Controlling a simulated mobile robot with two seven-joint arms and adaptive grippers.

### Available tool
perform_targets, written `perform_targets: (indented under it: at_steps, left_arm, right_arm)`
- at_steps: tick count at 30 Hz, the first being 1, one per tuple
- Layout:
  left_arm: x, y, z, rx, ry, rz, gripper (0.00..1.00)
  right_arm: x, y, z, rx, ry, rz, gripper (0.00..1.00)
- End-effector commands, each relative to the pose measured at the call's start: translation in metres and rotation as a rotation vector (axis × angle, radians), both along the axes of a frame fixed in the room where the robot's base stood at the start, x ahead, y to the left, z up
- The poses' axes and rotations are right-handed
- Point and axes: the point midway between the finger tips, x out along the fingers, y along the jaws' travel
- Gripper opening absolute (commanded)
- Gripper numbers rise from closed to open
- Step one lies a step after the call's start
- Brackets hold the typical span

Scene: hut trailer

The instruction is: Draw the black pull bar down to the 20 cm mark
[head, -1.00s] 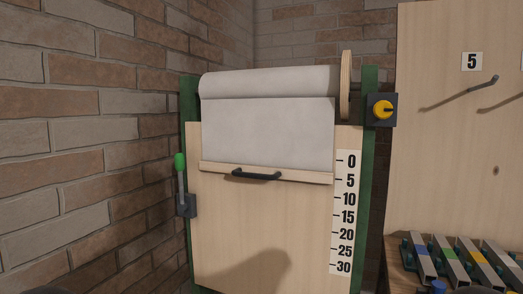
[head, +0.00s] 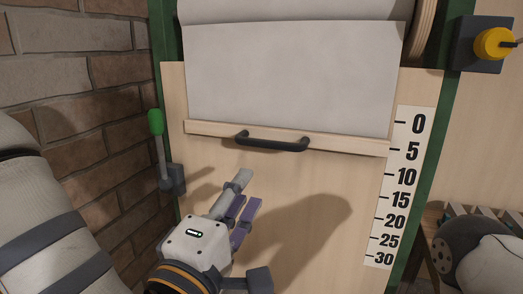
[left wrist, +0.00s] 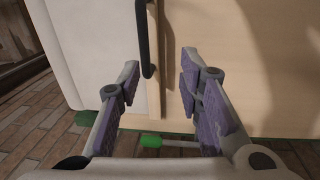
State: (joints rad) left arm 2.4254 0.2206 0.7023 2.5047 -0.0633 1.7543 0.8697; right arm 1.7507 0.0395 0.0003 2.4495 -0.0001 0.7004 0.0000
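The black pull bar (head: 272,143) is fixed to a pale wooden slat (head: 345,145) at the bottom of a white sheet (head: 290,75). The slat's right end is about level with the 5 on the number scale (head: 402,190). My left gripper (head: 246,190) is open and empty, just below the bar and apart from it, in front of the wooden board. In the left wrist view the pull bar (left wrist: 145,40) lies ahead of the gap between the spread purple-padded fingers (left wrist: 160,75). My right gripper is not in view.
A green-knobbed lever (head: 158,135) is on the board's left side, near a brick wall (head: 90,110). A yellow knob (head: 494,43) is at the upper right. The board (head: 310,235) below the slat is clear.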

Motion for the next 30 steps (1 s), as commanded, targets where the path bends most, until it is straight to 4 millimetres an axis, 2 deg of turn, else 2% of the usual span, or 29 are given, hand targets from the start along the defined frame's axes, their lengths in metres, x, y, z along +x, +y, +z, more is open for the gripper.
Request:
perform_targets:
  at_steps: [2, 7, 9, 12, 18, 22, 29, 30]
  left_arm:
    - [0.001, 0.000, 0.014, -0.048, -0.030, 0.004, 0.33]
    - [0.027, -0.007, 0.009, -0.056, -0.021, 0.007, 0.33]
    - [0.043, -0.013, 0.021, -0.052, -0.033, 0.008, 0.33]
    - [0.067, -0.021, 0.029, -0.052, -0.037, 0.007, 0.33]
    - [0.102, -0.033, 0.035, -0.050, -0.034, 0.006, 0.33]
    - [0.111, -0.036, 0.037, -0.049, -0.033, 0.005, 0.33]
    - [0.112, -0.036, 0.037, -0.048, -0.033, 0.005, 0.33]
    - [0.112, -0.036, 0.037, -0.048, -0.033, 0.005, 0.29]
  right_arm:
    - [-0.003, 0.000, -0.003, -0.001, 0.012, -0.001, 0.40]
    - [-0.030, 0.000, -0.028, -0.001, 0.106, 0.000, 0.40]
    - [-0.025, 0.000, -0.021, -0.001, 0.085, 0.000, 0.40]
    - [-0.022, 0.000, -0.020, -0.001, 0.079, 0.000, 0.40]
    - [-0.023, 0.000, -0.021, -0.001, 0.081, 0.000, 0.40]
    - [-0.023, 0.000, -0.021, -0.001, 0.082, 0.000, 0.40]
    - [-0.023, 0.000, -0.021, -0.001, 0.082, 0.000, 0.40]
    - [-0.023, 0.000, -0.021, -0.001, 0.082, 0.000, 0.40]
